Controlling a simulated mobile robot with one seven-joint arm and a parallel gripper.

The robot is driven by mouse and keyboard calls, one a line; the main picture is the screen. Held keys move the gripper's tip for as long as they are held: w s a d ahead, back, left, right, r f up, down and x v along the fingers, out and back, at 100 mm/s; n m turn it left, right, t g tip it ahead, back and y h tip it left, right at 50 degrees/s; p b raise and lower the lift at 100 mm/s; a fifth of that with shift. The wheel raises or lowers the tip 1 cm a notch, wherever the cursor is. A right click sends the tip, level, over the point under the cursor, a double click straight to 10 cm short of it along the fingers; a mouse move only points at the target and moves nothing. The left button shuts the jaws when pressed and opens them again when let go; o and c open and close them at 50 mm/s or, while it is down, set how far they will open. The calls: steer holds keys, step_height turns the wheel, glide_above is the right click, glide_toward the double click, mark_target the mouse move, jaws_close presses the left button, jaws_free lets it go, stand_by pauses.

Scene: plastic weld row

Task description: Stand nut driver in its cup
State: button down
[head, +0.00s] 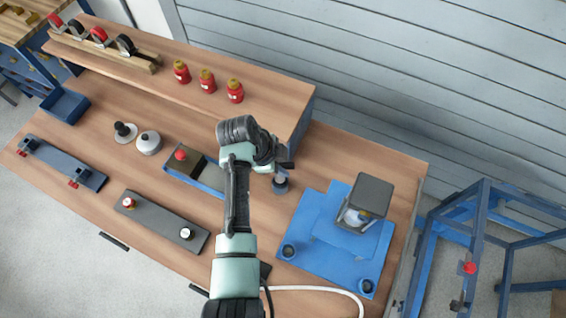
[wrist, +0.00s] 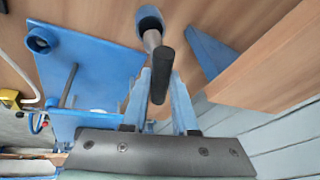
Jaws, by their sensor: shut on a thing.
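My gripper (wrist: 162,82) is shut on the nut driver, with the dark handle (wrist: 163,68) between its two fingers. The nut driver's grey shaft (wrist: 152,40) points away from the gripper toward a small blue cup (wrist: 148,14). In the head view the shaft (head: 280,174) shows below my gripper (head: 284,165), just over the dark cup (head: 281,187) on the bench. The shaft's end overlaps the cup in both views; I cannot tell whether it is inside or just above the rim. My arm hides part of the bench nearby.
A blue plate fixture (head: 310,256) with a grey-topped machine (head: 370,192) stands right of the cup. A raised shelf (head: 300,92) with red bottles (head: 207,83) runs behind. A white hose (head: 325,288) lies at the front. A blue frame (head: 430,240) stands right of the bench.

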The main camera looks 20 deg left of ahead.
steer(key=shift+f, duration=0.2)
steer(key=shift+f+b, duration=1)
steer(key=shift+b, duration=0.05)
steer(key=shift+f, duration=0.2)
steer(key=shift+f+b, duration=1.05)
steer(key=shift+f+b, duration=0.3)
steer(key=shift+f, duration=0.05)
stand_by(1.0)
steer(key=shift+c, duration=1)
jaws_free()
steer(key=shift+r, duration=0.1)
